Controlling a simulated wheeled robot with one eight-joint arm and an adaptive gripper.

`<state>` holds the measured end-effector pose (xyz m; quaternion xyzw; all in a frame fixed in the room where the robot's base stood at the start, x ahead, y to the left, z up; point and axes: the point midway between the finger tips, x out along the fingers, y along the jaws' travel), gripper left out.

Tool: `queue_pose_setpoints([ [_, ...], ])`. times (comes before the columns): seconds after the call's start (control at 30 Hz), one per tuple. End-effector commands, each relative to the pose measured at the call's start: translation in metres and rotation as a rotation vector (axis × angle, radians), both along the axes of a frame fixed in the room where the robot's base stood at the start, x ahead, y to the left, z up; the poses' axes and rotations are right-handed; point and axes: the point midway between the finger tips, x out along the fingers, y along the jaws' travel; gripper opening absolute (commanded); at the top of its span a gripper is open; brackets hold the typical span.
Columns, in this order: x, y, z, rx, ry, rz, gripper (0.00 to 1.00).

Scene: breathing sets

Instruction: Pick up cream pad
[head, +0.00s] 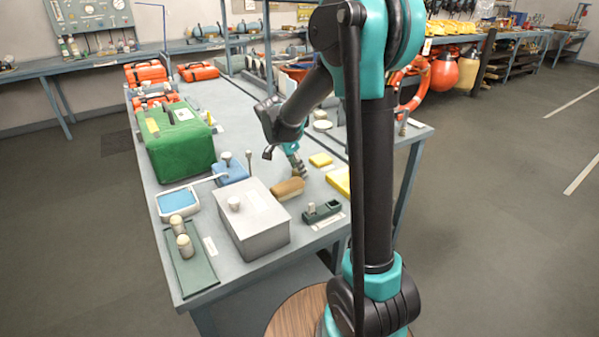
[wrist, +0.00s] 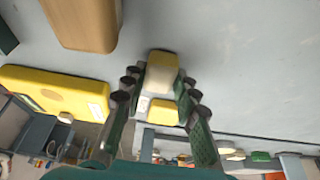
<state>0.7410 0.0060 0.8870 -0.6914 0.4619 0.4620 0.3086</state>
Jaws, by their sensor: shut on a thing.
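The cream pad (wrist: 160,80) shows in the wrist view between the fingertips of my gripper (wrist: 160,88), with a yellowish far edge. The fingers are shut on it, one at each side. In the head view my gripper (head: 299,172) points down low over the bench, just behind the tan block.
A tan block (head: 288,188) lies close in front of my gripper; a small yellow pad (head: 320,159) and a yellow case (head: 340,181) lie to its right. A grey lidded box (head: 255,225), blue-filled tray (head: 178,202) and green bag (head: 180,145) stand left.

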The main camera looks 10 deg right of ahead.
Motion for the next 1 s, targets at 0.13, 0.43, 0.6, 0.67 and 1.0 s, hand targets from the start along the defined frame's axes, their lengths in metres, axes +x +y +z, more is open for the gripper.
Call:
queue_pose_setpoints([
  [0.13, 0.000, 0.000, 0.002, 0.000, 0.000, 0.000, 0.06],
  [0.43, 0.000, 0.000, 0.037, 0.000, 0.000, 0.000, 0.06],
  [0.6, 0.000, 0.000, 0.083, 0.000, 0.000, 0.000, 0.06],
  [0.67, 0.000, 0.000, 0.100, 0.000, 0.000, 0.000, 0.06],
  [1.0, 0.000, 0.000, 0.176, 0.000, 0.000, 0.000, 0.06],
])
